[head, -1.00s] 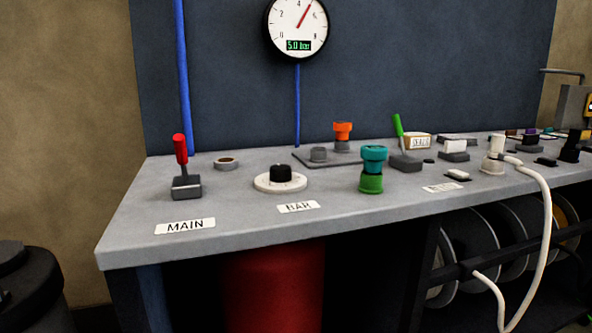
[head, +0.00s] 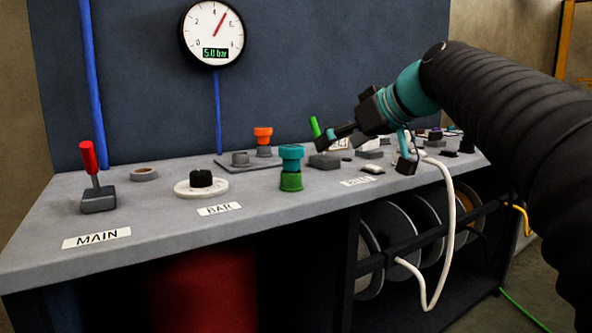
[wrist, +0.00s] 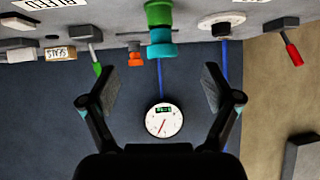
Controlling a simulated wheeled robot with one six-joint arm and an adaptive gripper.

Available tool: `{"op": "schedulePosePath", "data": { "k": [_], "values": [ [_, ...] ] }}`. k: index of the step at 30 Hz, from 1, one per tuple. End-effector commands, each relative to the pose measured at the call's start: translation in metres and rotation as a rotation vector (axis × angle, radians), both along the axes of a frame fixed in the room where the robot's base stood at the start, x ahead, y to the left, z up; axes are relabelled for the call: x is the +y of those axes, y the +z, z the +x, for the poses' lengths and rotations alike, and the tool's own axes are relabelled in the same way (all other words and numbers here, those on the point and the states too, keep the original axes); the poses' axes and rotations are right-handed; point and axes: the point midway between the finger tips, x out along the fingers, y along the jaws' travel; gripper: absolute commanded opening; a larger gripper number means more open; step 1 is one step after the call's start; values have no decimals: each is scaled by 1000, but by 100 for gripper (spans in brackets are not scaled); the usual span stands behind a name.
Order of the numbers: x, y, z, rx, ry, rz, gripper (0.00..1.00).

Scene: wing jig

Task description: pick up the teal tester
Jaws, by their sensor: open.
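The teal tester (head: 291,153) stands upright on a green base (head: 291,181) near the bench's front edge, in the middle of the head view. In the wrist view, which is upside down, the teal tester (wrist: 161,44) shows at top centre with the green base (wrist: 158,14) above it. My gripper (head: 363,154) is to the right of the tester in the head view, apart from it. In the wrist view my gripper (wrist: 160,86) has its two fingers wide apart and nothing between them. The tester lines up with the gap between them.
An orange-topped piece (head: 263,140) stands on a grey plate behind the tester. A black knob (head: 201,178) is to its left, and a red-handled lever (head: 95,180) is farther left. A green-handled lever (head: 315,128) stands close by at right. A white hose (head: 449,230) hangs off the front.

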Motion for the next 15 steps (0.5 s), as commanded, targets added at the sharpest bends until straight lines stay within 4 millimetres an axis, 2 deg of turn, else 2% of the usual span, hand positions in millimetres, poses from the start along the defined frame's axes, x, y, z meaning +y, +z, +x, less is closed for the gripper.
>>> {"op": "schedulePosePath", "data": {
  "k": [1, 6, 10, 15],
  "values": [
    [2, 8, 9, -27, 25, 4, 88],
    [7, 24, 22, -82, 73, 12, 88],
    [17, 20, 31, -89, 83, 12, 88],
    [37, 5, 50, -87, 83, 13, 88]
  ]
}}
